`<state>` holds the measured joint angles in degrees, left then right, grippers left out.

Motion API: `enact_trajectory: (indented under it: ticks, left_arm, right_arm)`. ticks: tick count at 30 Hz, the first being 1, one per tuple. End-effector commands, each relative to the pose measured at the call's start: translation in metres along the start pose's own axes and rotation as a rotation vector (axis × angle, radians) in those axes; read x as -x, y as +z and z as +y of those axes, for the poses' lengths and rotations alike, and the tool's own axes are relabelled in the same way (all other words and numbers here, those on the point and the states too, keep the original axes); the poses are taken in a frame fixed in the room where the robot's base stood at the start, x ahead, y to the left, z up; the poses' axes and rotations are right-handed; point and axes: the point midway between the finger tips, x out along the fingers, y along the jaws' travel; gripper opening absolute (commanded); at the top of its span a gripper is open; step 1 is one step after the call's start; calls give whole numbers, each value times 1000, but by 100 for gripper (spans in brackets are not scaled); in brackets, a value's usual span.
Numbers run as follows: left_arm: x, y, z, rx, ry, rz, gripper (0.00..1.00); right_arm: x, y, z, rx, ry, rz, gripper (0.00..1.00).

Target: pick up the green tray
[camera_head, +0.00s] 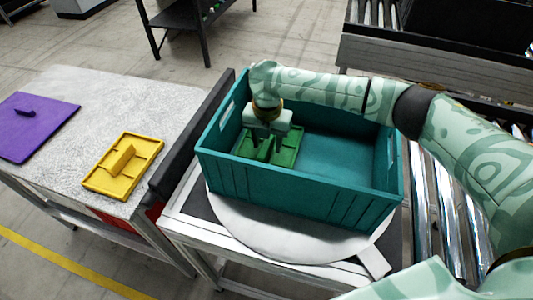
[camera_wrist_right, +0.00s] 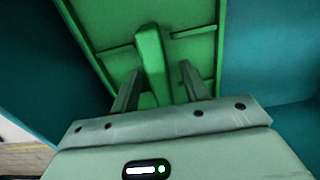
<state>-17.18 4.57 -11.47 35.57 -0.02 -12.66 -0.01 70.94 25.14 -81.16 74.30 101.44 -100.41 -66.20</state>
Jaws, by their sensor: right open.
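The green tray (camera_head: 287,152) lies inside the teal crate (camera_head: 300,192), toward its left end. My right gripper (camera_head: 262,143) reaches down into the crate over the tray and partly hides it. In the right wrist view the tray (camera_wrist_right: 198,55) has a raised green handle bar (camera_wrist_right: 152,58) along its middle. The two fingers of my right gripper (camera_wrist_right: 157,85) are open, one on each side of the near end of this bar. I cannot tell whether they touch it. My left gripper is not in view.
The crate stands on a round grey plate (camera_head: 265,235). On the left, a speckled table (camera_head: 95,95) carries a yellow tray (camera_head: 145,160) and a purple tray (camera_head: 45,128). The crate walls surround the gripper. The crate's right part is empty. Rollers (camera_head: 445,205) lie to the right.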

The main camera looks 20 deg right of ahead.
Motion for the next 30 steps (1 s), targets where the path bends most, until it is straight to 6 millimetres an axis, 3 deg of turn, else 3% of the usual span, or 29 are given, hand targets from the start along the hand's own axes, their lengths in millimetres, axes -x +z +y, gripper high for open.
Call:
enact_trajectory:
  ticks: [2, 8, 13, 23, 30]
  left_arm:
    - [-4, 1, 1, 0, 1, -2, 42]
    - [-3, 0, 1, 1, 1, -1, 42]
    - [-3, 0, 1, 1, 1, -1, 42]
    - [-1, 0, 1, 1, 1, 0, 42]
    - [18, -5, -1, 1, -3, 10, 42]
  right_arm:
    - [-10, 0, 0, 1, 0, 0, 45]
    - [-8, 0, 1, 2, 1, -2, 45]
    - [-8, 0, 1, 2, 1, -1, 0]
    - [-3, 0, 1, 1, 2, -2, 0]
    - [46, 0, 1, 2, 5, -5, 0]
